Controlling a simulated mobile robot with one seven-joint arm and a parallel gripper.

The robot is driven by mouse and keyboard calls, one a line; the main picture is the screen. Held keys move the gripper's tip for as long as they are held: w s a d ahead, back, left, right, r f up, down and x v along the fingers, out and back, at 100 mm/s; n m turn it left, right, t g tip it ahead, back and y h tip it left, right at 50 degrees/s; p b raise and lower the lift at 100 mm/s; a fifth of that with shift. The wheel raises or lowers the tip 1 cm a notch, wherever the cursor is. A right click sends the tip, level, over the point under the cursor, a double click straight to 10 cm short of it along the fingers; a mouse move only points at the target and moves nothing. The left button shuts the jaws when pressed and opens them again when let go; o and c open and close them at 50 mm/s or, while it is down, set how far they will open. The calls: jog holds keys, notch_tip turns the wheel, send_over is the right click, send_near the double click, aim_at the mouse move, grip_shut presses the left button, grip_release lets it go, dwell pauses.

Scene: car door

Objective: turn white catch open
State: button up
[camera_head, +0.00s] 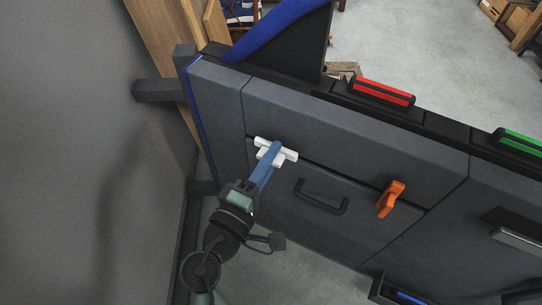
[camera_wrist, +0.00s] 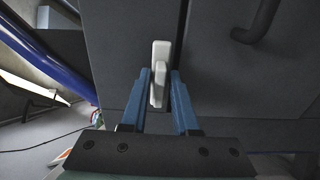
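The white catch (camera_head: 289,154) sits at the seam between the upper and lower grey panels of the door (camera_head: 340,120). Its long bar lies along the seam, with a smaller raised handle on its front. My gripper (camera_head: 273,150) reaches up to the catch from below left, its blue fingers over the middle of the bar. In the wrist view, the raised handle of the catch (camera_wrist: 161,50) lies between the two fingertips (camera_wrist: 160,76). A narrow gap shows on the handle's right side, so the fingers look open around it; contact on the left is unclear.
A black pull handle (camera_head: 321,197) is just right of my gripper. An orange catch (camera_head: 390,199) is further right on the same seam. Red (camera_head: 382,92) and green (camera_head: 520,141) bars top the door. A grey wall (camera_head: 60,150) stands at left.

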jog(key=shift+o, duration=1)
jog(key=shift+s+a, duration=0.1)
jog(key=p+v, duration=0.1)
jog(key=v, duration=1.1)
jog(key=shift+s+p, duration=0.3)
jog(key=shift+s, duration=0.1)
jog(key=shift+a, duration=0.15)
